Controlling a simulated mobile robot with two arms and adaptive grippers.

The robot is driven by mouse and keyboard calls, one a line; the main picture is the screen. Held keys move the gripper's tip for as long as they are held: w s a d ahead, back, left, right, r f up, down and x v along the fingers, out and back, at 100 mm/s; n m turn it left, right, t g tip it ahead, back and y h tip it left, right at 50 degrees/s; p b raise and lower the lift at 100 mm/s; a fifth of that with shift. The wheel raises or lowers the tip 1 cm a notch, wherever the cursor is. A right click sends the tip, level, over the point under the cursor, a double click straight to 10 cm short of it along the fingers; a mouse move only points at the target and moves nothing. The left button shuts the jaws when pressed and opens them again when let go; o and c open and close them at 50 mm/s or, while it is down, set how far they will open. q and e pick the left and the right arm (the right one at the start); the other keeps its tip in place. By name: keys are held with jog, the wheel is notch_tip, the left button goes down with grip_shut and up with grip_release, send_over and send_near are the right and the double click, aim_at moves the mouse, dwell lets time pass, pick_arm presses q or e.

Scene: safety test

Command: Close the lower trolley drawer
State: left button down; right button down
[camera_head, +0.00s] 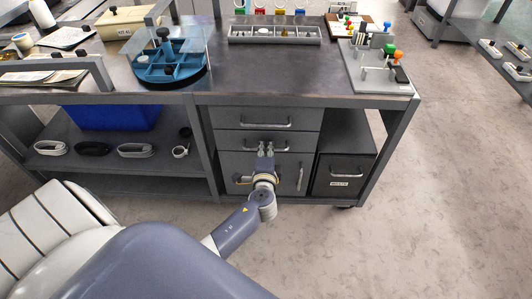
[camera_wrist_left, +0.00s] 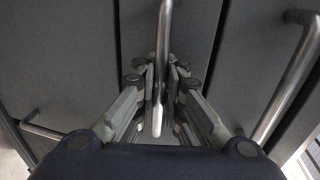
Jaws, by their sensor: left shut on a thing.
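The trolley (camera_head: 210,160) stands ahead in the head view. Its lower drawer (camera_head: 229,140) is a grey front under the upper drawer (camera_head: 232,115). The lower drawer looks about level with the fronts around it; I cannot tell whether a small gap is left. My left gripper (camera_head: 266,151) is at this drawer's handle, its fingers pointing at the front. In the left wrist view the metal handle (camera_wrist_left: 163,60) runs between the fingertips of my gripper (camera_wrist_left: 160,80), which is shut on it. The fingers hide part of the handle in the head view. My right gripper is not seen.
A shelf with a blue bin (camera_head: 110,117) is at left. The worktop holds a blue round tray (camera_head: 165,73) and a grey parts tray (camera_head: 275,33).

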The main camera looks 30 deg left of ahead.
pick_arm(q)
jog(key=c, duration=2)
grip_release()
jog(key=v, duration=1.2)
jog(key=shift+a, duration=0.1)
